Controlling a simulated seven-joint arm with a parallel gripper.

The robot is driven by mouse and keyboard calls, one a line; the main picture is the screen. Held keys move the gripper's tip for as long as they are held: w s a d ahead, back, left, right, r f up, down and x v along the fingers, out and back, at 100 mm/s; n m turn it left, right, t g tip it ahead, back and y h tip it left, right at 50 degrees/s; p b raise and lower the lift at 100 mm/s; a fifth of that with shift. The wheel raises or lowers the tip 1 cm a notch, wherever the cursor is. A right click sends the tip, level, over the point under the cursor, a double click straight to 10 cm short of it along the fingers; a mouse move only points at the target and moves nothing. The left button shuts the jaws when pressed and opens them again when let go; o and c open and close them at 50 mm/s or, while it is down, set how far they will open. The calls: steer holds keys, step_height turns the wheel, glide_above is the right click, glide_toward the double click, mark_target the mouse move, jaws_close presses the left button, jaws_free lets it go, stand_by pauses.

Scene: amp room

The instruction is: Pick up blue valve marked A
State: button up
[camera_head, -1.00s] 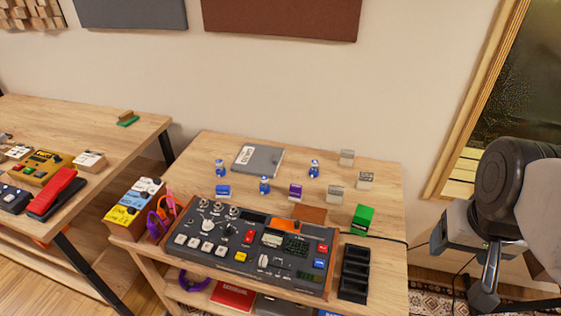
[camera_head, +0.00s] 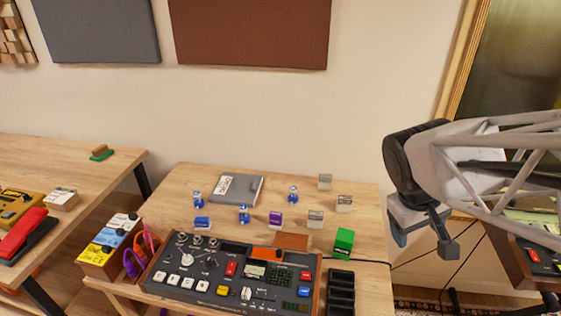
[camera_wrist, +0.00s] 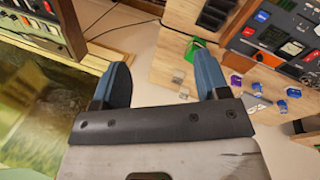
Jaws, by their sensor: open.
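Three small blue-and-white valves stand on the wooden table in the camera_head view: one at the left (camera_head: 197,199), one in the middle (camera_head: 244,214) and one at the right (camera_head: 293,194). Their letters are too small to read, so I cannot tell which is marked A. My gripper (camera_head: 424,242) is open and empty, in the air off the table's right side, well apart from the valves. In the camera_wrist view its two blue fingers (camera_wrist: 162,72) are spread, and small blue things (camera_wrist: 257,88) lie beyond the right finger.
A black mixer (camera_head: 235,276) fills the table's front, with a black tray (camera_head: 341,292) beside it.

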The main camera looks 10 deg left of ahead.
steer(key=w+a+f+n+t+h, duration=0.1)
steer(key=w+a+f+n+h, duration=0.1)
steer(key=w+a+n, duration=0.3)
steer(key=w+a+f+n+h, duration=0.2)
steer(key=w, duration=0.5)
steer(key=n+t+h, duration=0.1)
steer(key=n+t, duration=0.5)
steer(key=n, duration=0.7)
glide_above(243, 207)
steer(key=s+d, duration=0.2)
steer(key=d, duration=0.5)
steer(key=s+d, duration=0.3)
steer(key=d, duration=0.3)
step_height(243, 207, down, 15)
steer(key=a+f+n+t+y, duration=0.1)
steer(key=a+f+n, duration=0.1)
steer(key=a, duration=0.3)
steer(key=a+f+n+t+y, duration=0.1)
steer(key=a+f+n, duration=0.1)
steer(key=a+f, duration=0.3)
steer(key=a+f+n+t, duration=0.2)
steer(key=a+f, duration=0.1)
steer(key=a, duration=0.2)
steer(key=shift+w+a+f+n+y, duration=0.1)
steer(key=shift+f+n+y, duration=0.25)
steer(key=shift+n+y, duration=0.05)
steer(key=shift+w, duration=0.1)
steer(key=shift+x, duration=1.2)
steer(key=shift+x, duration=2.65)
